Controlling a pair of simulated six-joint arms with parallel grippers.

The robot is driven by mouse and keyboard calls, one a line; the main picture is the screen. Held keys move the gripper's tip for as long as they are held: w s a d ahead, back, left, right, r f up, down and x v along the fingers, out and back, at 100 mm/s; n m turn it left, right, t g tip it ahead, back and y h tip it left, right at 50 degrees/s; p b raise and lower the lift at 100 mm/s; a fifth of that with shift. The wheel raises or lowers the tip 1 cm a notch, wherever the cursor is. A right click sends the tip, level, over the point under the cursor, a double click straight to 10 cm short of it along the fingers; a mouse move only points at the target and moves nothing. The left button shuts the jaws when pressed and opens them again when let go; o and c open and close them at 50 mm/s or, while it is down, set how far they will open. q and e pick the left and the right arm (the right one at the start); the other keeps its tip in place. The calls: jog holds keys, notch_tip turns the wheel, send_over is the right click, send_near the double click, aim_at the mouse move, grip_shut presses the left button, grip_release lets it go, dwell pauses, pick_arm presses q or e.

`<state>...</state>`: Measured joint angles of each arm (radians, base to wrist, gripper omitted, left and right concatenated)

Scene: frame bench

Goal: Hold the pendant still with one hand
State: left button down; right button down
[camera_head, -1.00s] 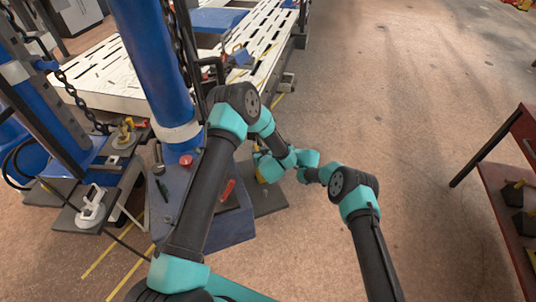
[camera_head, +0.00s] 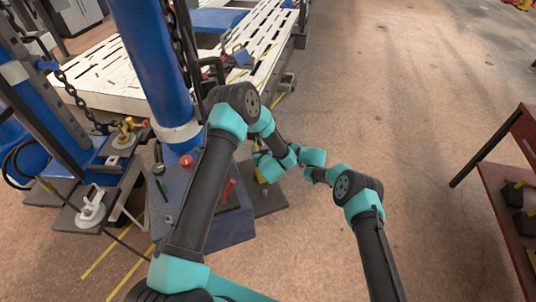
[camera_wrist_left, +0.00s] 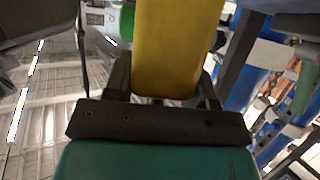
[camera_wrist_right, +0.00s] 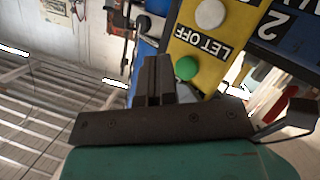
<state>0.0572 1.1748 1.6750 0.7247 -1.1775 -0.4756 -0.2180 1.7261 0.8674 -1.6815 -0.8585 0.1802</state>
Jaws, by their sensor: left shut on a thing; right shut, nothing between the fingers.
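The pendant is a yellow box. In the right wrist view its face (camera_wrist_right: 205,50) shows a "LET OFF" label, a white round button and a green button (camera_wrist_right: 186,68). In the left wrist view the yellow body (camera_wrist_left: 175,45) stands between the fingers of my left gripper (camera_wrist_left: 160,88), which is shut on it. My right gripper (camera_wrist_right: 155,68) is shut and empty, its fingertips beside the green button; I cannot tell whether they touch the pendant. In the head view only a sliver of the yellow pendant (camera_head: 261,176) shows; my arms hide the rest.
A blue column (camera_head: 155,70) with chains stands close to my left arm. A white slotted table (camera_head: 110,85) lies behind it. A red-brown bench (camera_head: 508,215) is at the right edge. The floor between is clear.

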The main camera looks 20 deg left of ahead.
jog(key=shift+w+d, duration=0.5)
jog(key=shift+d, duration=0.2)
jog(key=shift+w+d, duration=0.5)
jog(key=shift+d, duration=0.15)
dwell(2.3)
jog(key=w+d, duration=0.2)
jog(key=d, duration=0.1)
jog(key=shift+w, duration=0.15)
jog(key=shift+a, duration=0.15)
dwell(0.4)
jog(key=s+a, duration=0.5)
jog(key=a, duration=0.1)
jog(key=shift+s+a, duration=0.15)
jog(key=shift+a, duration=0.2)
jog(key=shift+s+a, duration=0.1)
jog(key=shift+a, duration=0.05)
dwell(2.0)
jog(key=shift+s+a, duration=0.15)
jog(key=shift+a, duration=0.05)
